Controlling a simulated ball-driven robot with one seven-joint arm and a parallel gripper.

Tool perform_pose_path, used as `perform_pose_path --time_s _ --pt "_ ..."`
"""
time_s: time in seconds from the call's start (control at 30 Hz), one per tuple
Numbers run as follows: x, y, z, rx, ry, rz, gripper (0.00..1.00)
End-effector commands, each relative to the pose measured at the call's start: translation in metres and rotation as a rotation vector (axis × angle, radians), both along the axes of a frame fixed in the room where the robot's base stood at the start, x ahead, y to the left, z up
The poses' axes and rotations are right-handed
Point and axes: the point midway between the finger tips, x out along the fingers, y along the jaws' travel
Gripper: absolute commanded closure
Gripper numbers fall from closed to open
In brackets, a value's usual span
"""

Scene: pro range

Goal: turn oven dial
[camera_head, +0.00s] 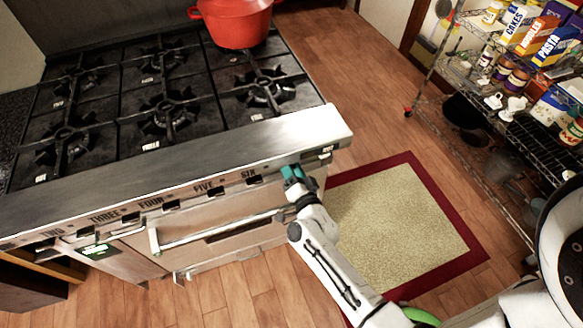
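The oven range (180,165) fills the left of the head view, with a steel front edge above a panel. Along the panel sit several small dark dials under number labels; the one under SIX (253,180) is just left of my gripper, and the one under FIVE (216,191) is further left. A dial labelled at the right end (325,158) sits just right of my gripper. My gripper (292,174) has teal fingertips against or very near the panel between these dials. The fingers' gap is too small to make out, and contact cannot be told.
A red pot (236,22) stands on the back right burner. The oven door handle (215,231) runs below the panel. A beige mat with a red border (400,222) lies on the wood floor. A wire shelf with food boxes (535,95) stands at the right.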

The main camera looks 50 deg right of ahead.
Motion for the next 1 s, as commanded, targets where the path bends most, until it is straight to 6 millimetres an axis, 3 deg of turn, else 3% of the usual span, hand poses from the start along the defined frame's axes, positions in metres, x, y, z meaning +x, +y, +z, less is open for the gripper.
perform_pose_path --time_s 0.2,0.53,1.0 --pt "0.000 0.000 0.000 0.000 0.000 0.000 0.32" --pt "-0.005 0.004 -0.001 0.001 0.000 0.001 0.32" --pt "-0.070 0.048 -0.002 0.002 0.002 0.002 0.32"
